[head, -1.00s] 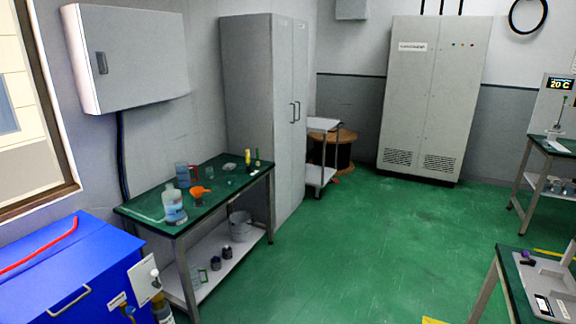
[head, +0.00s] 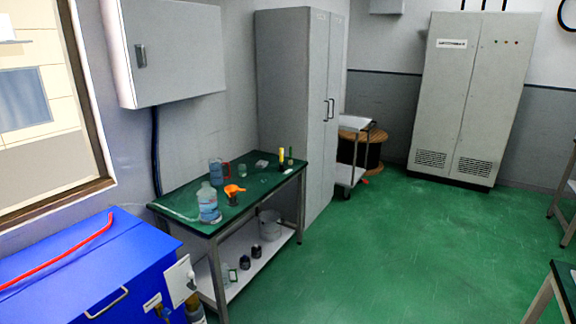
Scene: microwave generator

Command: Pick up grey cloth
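I cannot make out a grey cloth for certain. A small pale grey item (head: 262,164) lies toward the back of the green-topped table (head: 258,187), too small to tell what it is. On the same table stand a clear bottle with blue liquid (head: 208,204), an orange funnel-like thing (head: 234,190), a jug with a red handle (head: 217,172) and a yellow upright item (head: 282,156). My gripper is not in view.
A blue chest (head: 90,270) stands at the lower left. The table's lower shelf (head: 232,284) holds dark jars and a bucket. A grey cabinet (head: 285,100) and a trolley (head: 346,172) stand beyond. Green floor (head: 400,250) is open at centre right.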

